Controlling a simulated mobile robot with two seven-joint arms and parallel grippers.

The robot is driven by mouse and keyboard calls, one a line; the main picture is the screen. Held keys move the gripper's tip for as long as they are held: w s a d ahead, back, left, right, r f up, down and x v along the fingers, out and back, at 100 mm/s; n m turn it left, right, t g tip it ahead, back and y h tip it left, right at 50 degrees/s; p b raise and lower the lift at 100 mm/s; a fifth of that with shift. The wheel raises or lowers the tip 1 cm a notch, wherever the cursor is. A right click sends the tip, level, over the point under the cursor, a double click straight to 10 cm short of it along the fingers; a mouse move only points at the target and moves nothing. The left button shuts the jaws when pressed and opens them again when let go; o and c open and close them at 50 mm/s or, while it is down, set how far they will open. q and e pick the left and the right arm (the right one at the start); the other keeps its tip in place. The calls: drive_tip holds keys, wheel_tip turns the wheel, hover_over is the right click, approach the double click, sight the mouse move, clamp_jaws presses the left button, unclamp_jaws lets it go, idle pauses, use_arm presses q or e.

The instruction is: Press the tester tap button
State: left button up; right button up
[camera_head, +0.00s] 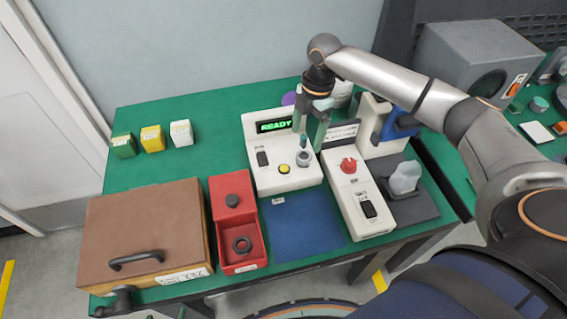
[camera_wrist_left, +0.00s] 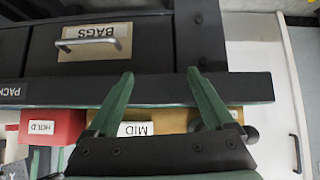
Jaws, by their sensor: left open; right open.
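The tester (camera_head: 264,182) is a white sloped box on the green table, with a lit display (camera_head: 274,126) reading READY. A yellow round button (camera_head: 284,169) sits on its lower face; I cannot read the small label by it. A grey round fitting (camera_head: 304,158) is to the button's right. My right gripper (camera_head: 308,138) is open, green fingers pointing down over the tester's right side, near the grey fitting; I cannot tell whether it touches. My left gripper (camera_wrist_left: 160,73) is open and empty in the left wrist view, away from the tester.
A white unit with a red knob (camera_head: 348,166) stands right of the tester. A blue mat (camera_head: 300,229) and red tray (camera_head: 257,257) lie in front. A brown box (camera_head: 145,230) is left. The left wrist view shows a drawer labelled BAGS (camera_wrist_left: 130,65).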

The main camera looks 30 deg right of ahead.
idle(0.3)
clamp_jaws()
idle(0.6)
idle(1.0)
